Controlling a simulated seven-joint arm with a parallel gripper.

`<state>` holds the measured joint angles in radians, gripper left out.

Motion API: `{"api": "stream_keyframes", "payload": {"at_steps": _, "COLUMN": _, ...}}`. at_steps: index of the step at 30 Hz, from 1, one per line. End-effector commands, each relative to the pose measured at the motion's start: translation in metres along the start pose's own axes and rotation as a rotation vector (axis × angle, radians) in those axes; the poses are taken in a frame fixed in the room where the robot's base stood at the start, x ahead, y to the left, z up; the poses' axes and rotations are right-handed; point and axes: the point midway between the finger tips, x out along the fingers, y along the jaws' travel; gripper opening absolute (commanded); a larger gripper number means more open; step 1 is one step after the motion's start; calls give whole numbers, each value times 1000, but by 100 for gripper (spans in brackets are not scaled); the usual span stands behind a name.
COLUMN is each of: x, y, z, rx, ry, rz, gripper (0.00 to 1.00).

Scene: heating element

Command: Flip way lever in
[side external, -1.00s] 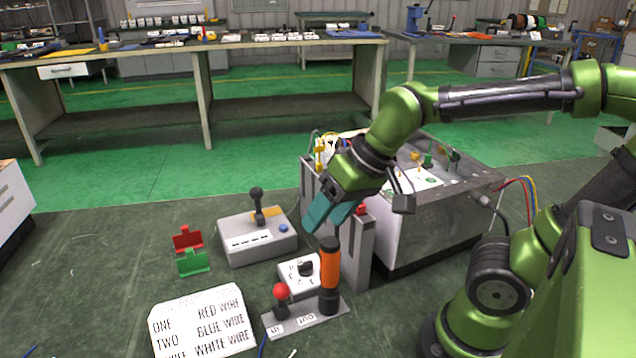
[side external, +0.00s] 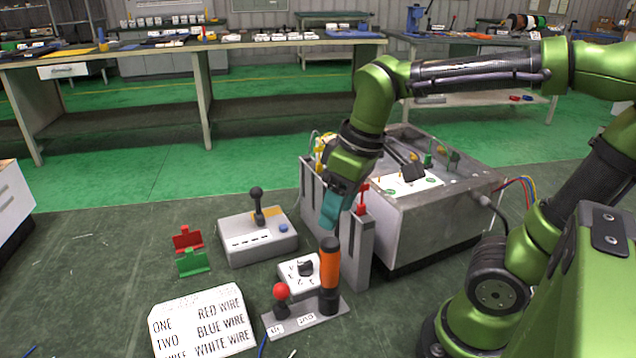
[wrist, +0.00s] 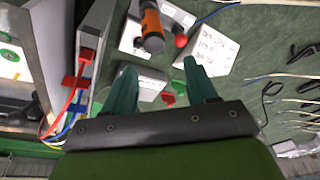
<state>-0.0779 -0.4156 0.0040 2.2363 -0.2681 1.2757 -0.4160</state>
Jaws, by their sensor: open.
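A small grey lever base (side external: 318,325) stands on the floor at bottom centre, with IN and OUT labels. On it are a short lever with a red ball (side external: 281,291) at the IN end and an upright orange-and-black handle (side external: 330,270) at the OUT end. My gripper (side external: 330,222) has teal fingers pointing down and is above and behind the orange handle, apart from it. In the wrist view my gripper (wrist: 159,68) is open with nothing between its fingers; the orange handle (wrist: 152,24) and red ball (wrist: 181,41) lie beyond the tips.
A metal box (side external: 430,215) with grey upright plates (side external: 358,250) stands close to the right of my gripper. A white dial block (side external: 298,275) sits just behind the lever base. A joystick box (side external: 258,240), red and green clips (side external: 192,262) and a printed sheet (side external: 203,322) lie left.

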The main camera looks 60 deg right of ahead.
Motion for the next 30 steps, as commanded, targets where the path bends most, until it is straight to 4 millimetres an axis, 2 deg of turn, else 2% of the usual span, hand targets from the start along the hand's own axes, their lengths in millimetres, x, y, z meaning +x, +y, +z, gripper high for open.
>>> {"api": "stream_keyframes", "payload": {"at_steps": 9, "x": 12, "y": 1, "z": -16, "rx": -293, "ry": -284, "rz": 37, "gripper": 57}}
{"api": "stream_keyframes", "payload": {"at_steps": 29, "x": 137, "y": 11, "z": 21, "rx": -281, "ry": -275, "rz": 36, "gripper": 57}}
{"api": "stream_keyframes", "payload": {"at_steps": 30, "x": 123, "y": 10, "z": 15, "rx": -281, "ry": -261, "rz": 37, "gripper": 57}}
